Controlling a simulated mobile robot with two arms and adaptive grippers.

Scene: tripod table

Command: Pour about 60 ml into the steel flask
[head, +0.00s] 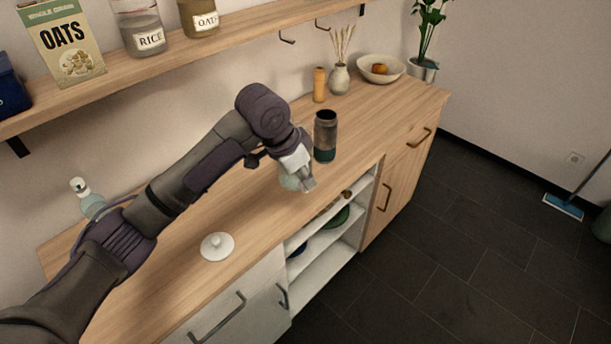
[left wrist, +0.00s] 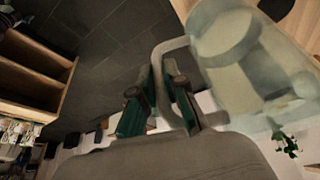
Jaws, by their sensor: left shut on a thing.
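The steel flask (head: 325,136) stands upright on the counter in the head view. Its upper part is grey, its lower part dark green, and its dark mouth is open. My left gripper (head: 305,184) is just to the left of the flask and nearer to me. In the left wrist view it (left wrist: 162,100) is shut on the pale handle of a see-through jug (left wrist: 245,60). In the head view the jug (head: 288,181) is mostly hidden by my gripper. I cannot tell its tilt or how much liquid is in it. My right gripper is not in view.
A white knobbed lid (head: 217,247) lies on the wooden counter (head: 260,218). A pump bottle (head: 86,199) stands behind my left arm. Farther right are an orange-brown cylinder (head: 319,85), a vase (head: 339,78) and a bowl (head: 380,70). A shelf (head: 130,68) with jars hangs above.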

